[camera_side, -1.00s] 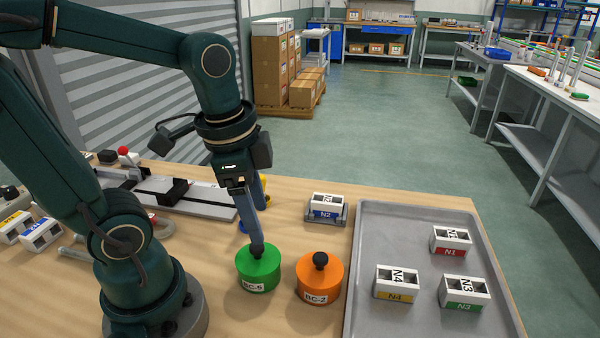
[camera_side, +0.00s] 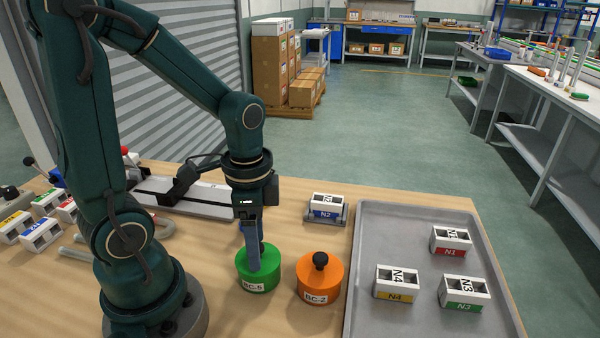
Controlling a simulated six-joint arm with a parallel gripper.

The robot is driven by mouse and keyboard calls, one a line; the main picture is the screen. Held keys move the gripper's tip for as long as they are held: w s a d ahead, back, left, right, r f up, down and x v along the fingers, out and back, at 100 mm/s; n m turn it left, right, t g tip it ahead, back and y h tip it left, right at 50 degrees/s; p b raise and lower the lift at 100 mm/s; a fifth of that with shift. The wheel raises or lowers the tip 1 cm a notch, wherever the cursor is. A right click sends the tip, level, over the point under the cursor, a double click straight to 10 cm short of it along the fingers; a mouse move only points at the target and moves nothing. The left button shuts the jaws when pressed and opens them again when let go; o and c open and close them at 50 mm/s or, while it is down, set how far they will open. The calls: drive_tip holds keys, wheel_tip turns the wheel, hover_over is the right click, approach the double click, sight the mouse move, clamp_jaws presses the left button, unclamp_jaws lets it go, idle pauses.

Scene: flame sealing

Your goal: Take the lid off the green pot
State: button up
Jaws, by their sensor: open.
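The green pot (camera_side: 258,284), labelled BC-5, stands on the wooden table with its green lid (camera_side: 270,257) on. My gripper (camera_side: 257,259) points down over the lid. Its fingers are open, one in front of the other from this view, with their tips low at the lid's top. The lid's dark knob is mostly or wholly hidden by the front finger. I cannot tell whether the fingers touch the knob or the lid.
An orange pot (camera_side: 320,282) labelled BC-2 stands close to the right. A grey tray (camera_side: 420,240) with labelled blocks lies further right. Block N2 (camera_side: 326,206) sits in a holder behind. More blocks (camera_side: 42,233) and a metal fixture (camera_side: 185,197) are at left.

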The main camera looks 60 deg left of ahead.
clamp_jaws()
drive_tip(key=shift+r, duration=0.15)
